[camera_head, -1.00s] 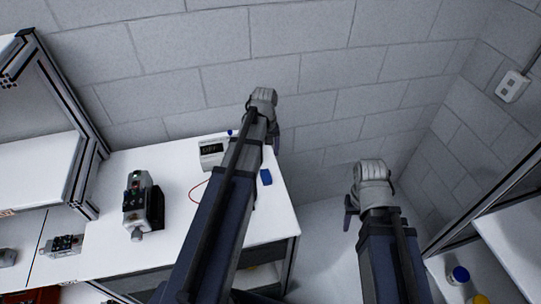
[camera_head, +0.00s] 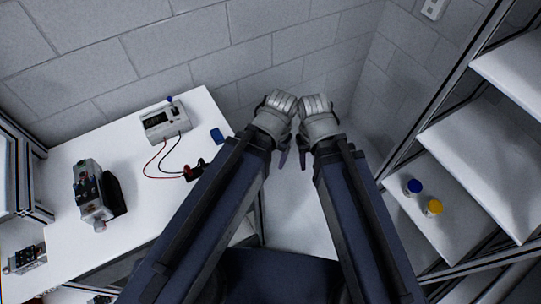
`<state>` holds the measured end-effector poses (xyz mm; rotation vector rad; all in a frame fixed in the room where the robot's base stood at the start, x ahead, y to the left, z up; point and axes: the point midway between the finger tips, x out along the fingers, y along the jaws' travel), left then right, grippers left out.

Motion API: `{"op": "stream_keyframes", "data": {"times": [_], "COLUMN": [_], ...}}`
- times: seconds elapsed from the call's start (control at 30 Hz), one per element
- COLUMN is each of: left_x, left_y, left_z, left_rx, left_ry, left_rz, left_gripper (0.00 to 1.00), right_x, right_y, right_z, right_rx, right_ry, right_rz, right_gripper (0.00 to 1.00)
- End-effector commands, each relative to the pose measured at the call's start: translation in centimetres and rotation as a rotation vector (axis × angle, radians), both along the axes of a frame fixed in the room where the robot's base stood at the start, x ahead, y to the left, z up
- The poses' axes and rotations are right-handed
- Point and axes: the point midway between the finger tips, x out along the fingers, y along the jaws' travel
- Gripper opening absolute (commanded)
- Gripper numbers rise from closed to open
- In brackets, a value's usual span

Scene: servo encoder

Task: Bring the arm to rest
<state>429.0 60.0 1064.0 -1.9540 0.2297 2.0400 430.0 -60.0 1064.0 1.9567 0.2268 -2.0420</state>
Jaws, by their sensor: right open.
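My two arms come up from the bottom of the head view and stand close together, side by side. My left gripper (camera_head: 283,156) is at the end of the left arm, just right of the white table's (camera_head: 140,235) edge. Its jaws are mostly hidden behind its wrist, so I cannot tell if it is open. My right gripper (camera_head: 303,154) is close beside it, with one dark finger showing below the wrist. It is open. I see nothing held in either gripper.
On the table are a white meter (camera_head: 166,122) with red and black leads, a blue block (camera_head: 217,135) and a grey servo unit (camera_head: 91,193). A shelf rack at right holds a blue-capped bottle (camera_head: 413,186) and a yellow-capped one (camera_head: 434,206). Bare floor lies between.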

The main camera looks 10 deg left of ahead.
Motion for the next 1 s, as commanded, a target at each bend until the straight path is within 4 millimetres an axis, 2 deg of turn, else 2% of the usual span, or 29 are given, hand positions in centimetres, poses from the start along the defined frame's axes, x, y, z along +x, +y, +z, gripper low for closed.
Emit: {"op": "stream_keyframes", "data": {"times": [0.13,0.23,0.5,0.57,0.8,0.87,1.0], "left_x": [0.0,0.1,0.1,0.1,0.1,0.1,0.1], "left_y": [0.0,0.0,0.0,0.0,0.0,0.0,0.0], "left_z": [-0.1,-0.8,-5.9,-6.6,-6.3,-6.2,-6.2], "left_rx": [0.0,0.0,0.0,0.0,0.0,0.0,0.0], "left_ry": [0.0,0.0,0.0,0.0,0.0,0.0,0.0], "left_rz": [0.002,0.002,0.0,0.0,0.0,0.0,0.0], "left_gripper": [0.76,0.76,0.76,0.76,0.76,0.82,0.82], "right_x": [0.0,0.0,0.0,0.0,0.0,0.0,0.0], "right_y": [0.0,0.0,0.0,0.0,0.0,0.0,0.0], "right_z": [-0.1,-0.8,-5.9,-6.6,-6.2,-6.2,-6.2], "right_rx": [0.0,0.0,-0.001,-0.001,-0.001,-0.001,-0.001], "right_ry": [0.0,0.0,0.0,0.0,0.0,0.0,0.0], "right_rz": [0.0,0.0,0.003,0.004,0.004,0.004,0.004], "right_gripper": [0.5,0.5,0.5,0.5,0.5,0.5,0.5]}}
